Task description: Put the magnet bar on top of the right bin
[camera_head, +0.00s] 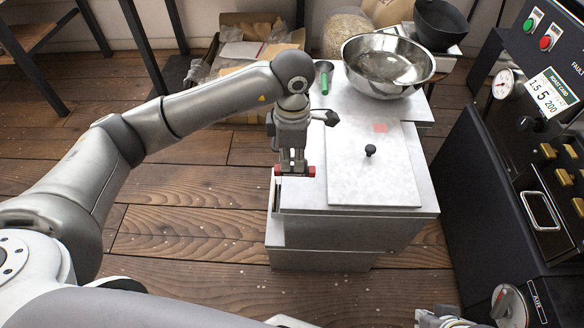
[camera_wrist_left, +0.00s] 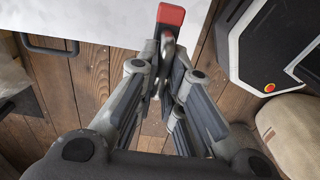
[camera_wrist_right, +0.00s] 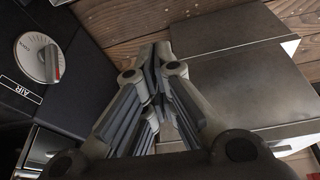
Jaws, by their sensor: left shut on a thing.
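The magnet bar (camera_head: 311,171) shows as two red ends on either side of my left gripper (camera_head: 293,172), with its middle hidden by the fingers. My left gripper is shut on it, above the left edge of a pale metal bin (camera_head: 330,228). One red end of the bar also shows in the left wrist view (camera_wrist_left: 171,15). The bin has a flat lid (camera_head: 372,185) with a black knob. I cannot tell for certain whether this is the right bin. My right gripper (camera_wrist_right: 158,58) is empty, its fingertips together; its wrist shows at the head view's bottom edge.
A steel bowl (camera_head: 385,65) and a green-handled scoop (camera_head: 325,80) sit at the back of the metal top. A black roaster (camera_head: 510,170) stands close on the right. A cardboard box (camera_head: 258,28) lies behind. The wooden floor to the left is clear.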

